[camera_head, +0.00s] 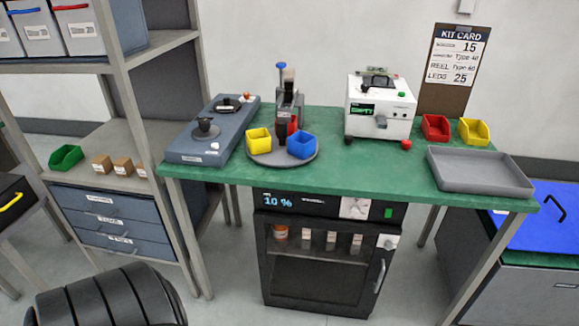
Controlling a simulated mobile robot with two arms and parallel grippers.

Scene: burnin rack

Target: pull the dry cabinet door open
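The dry cabinet (262,240) is a dark box standing on the floor under the green bench, with a display reading 10 % on its top panel. Its door (316,278) looks closed and has a dark window. Behind the window, an orange-brown container (281,232) and several small pale items stand on a shelf. A curved, light grey upright handle (380,276) is on the right side of the door, below a pale latch or knob (388,242). Neither of my grippers is in view.
The green bench (340,175) overhangs the cabinet; its front right leg (482,268) stands right of the door. A drawer shelf (115,222) is at left, a grey cabinet with a blue top (545,225) at right. A black ribbed shape (108,300) fills the lower left. Floor shows before the cabinet.

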